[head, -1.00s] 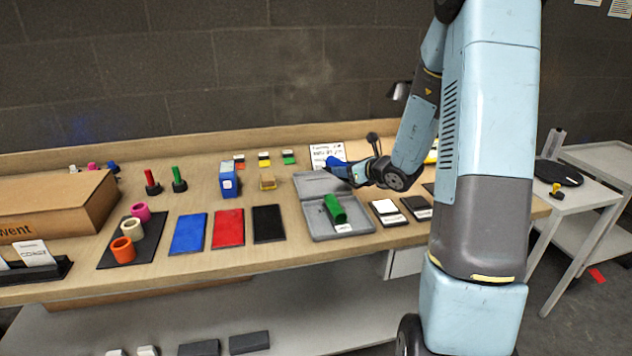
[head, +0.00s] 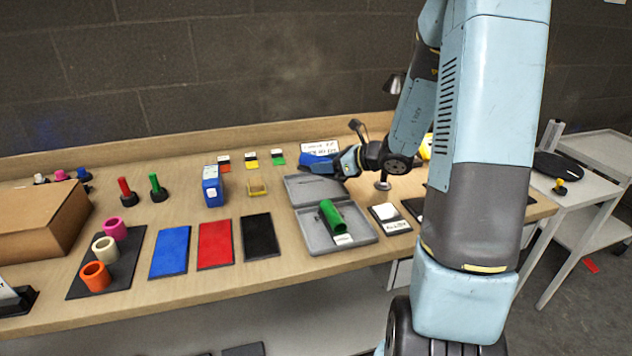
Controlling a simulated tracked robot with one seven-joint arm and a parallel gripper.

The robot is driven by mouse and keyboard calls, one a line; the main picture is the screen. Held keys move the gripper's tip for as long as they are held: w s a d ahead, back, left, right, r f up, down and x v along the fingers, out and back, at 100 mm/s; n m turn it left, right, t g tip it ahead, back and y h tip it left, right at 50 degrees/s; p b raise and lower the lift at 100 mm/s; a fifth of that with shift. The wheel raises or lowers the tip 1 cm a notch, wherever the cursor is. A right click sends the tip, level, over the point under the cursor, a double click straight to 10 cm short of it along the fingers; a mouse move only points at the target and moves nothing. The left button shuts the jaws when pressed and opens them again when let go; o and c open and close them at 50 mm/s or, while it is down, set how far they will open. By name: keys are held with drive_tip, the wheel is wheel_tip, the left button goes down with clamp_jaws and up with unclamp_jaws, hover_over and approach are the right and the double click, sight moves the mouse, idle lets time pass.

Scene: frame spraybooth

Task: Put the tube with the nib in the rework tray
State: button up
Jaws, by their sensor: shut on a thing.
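My gripper (head: 337,163) is shut on a blue tube (head: 317,161), held above the back part of a grey tray (head: 312,185). The blue tube lies roughly level and points left; a nib on it cannot be made out. A green tube (head: 331,215) lies in the front part of the grey tray, beside a small white label (head: 343,239) too small to read. Whether this is the rework tray cannot be told. Orange (head: 95,276), cream (head: 105,249) and pink (head: 116,229) rings stand on a dark mat at the left.
Blue (head: 170,252), red (head: 215,244) and black (head: 259,237) mats lie left of the tray. Red and green pegs (head: 157,187) and a blue box (head: 212,186) stand behind. A cardboard box (head: 38,222) is far left. Dark pads with white cards (head: 386,212) lie right.

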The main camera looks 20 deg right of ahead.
hover_over(316, 189)
drive_tip(key=f, duration=0.6)
drive_tip(key=shift+s+f, duration=0.2)
drive_tip(key=shift+w+f, duration=0.3)
drive_tip(key=shift+f, duration=1.6)
drive_tip(key=shift+f, duration=0.1)
drive_tip(key=o, duration=1.2)
drive_tip(key=shift+c, duration=0.2)
